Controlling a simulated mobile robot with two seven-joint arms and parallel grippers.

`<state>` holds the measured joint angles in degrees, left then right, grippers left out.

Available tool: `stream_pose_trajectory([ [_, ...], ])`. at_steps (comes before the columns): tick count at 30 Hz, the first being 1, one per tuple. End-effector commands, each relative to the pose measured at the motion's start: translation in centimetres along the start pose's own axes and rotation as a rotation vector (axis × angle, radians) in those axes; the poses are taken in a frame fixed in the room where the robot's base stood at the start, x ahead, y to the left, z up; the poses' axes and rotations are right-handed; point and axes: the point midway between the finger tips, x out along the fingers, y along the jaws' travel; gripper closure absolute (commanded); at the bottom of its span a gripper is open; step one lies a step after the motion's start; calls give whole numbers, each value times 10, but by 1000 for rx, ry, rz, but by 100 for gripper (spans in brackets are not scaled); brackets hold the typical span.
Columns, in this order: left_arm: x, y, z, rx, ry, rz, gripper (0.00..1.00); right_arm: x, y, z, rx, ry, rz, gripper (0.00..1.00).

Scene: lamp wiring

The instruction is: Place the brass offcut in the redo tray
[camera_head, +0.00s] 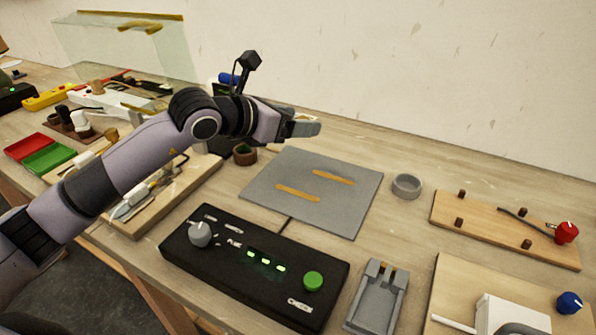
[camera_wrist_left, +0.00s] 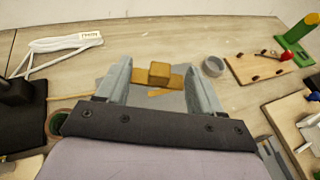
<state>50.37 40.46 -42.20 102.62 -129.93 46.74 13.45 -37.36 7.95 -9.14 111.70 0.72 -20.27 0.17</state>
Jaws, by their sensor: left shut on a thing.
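My left gripper (camera_head: 306,128) is raised above the bench, just behind the grey mat. In the left wrist view, the brass offcut (camera_wrist_left: 159,72), a yellow-brown stepped block, sits between the fingers of my left gripper (camera_wrist_left: 158,84), which is shut on it. In the head view the fingers mostly hide it. A red tray (camera_head: 27,147) and a green tray (camera_head: 50,158) lie side by side at the far left; I read no label on either, so I cannot tell which is the redo tray. My right gripper is not in view.
The grey mat (camera_head: 350,208) carries two brass-coloured strips. A black control box (camera_head: 225,262) stands in front of it. A grey ring (camera_head: 407,186) and a pegged board (camera_head: 480,222) are to the right. A glass case (camera_head: 130,50) and a wooden work board (camera_head: 200,172) lie left.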

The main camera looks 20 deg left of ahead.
Motion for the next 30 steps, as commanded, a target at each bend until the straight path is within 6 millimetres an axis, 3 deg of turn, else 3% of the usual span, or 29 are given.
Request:
stream_pose_trajectory([
  [3,12,0,-32,-2,5,-1,62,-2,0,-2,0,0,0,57],
  [9,27,0,-66,0,1,0,62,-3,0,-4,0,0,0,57],
  [22,46,0,-112,0,1,-1,62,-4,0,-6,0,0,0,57],
  [30,47,0,-114,1,-2,-1,62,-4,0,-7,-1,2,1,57],
])
